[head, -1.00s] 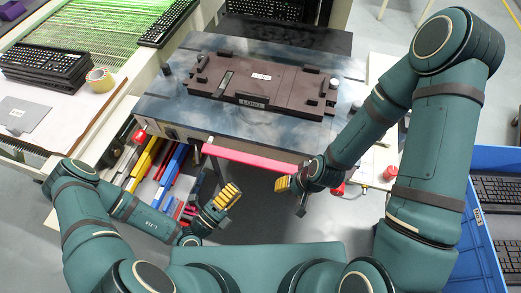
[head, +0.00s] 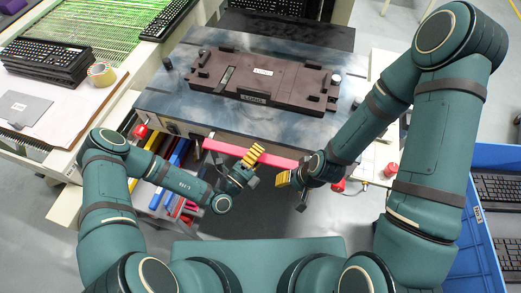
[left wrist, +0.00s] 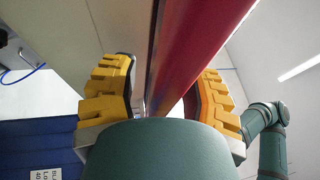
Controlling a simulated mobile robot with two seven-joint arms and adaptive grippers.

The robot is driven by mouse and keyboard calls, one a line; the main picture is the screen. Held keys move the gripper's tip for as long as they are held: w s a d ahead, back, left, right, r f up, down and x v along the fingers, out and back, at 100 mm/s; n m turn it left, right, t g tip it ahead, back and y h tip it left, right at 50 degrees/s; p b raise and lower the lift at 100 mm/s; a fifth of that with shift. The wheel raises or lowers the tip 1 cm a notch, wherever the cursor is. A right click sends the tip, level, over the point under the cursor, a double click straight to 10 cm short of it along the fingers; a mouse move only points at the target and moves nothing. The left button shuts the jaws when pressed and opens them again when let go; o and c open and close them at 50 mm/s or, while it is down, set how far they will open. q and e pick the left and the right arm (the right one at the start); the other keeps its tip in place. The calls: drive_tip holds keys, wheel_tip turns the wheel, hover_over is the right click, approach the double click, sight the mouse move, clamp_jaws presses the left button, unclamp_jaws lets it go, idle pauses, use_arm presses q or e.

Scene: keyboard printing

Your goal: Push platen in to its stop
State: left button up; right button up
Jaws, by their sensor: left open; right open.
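The platen (head: 190,105), a marbled blue-grey slab, carries a dark brown fixture (head: 270,75) marked LONG. A red-pink bar (head: 222,148) runs along its front side, below the top. My left gripper (head: 254,155) is open at the bar's middle, its yellow fingers overlapping the bar in the head view. In the left wrist view the bar (left wrist: 205,35) passes between the two yellow finger pads of my left gripper (left wrist: 160,95); contact cannot be told. My right gripper (head: 283,179) is open near the bar's right end, just below it; touching or apart cannot be told.
A red knob (head: 391,171) and another red button (head: 338,185) are right of the bar. A blue bin (head: 490,200) with keyboards stands at the right. Stacked keyboards (head: 45,62) and tape (head: 100,72) lie on the left table. Coloured items fill a drawer below left.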

use_arm(q)
drive_tip(key=shift+w+d, duration=0.2)
clamp_jaws()
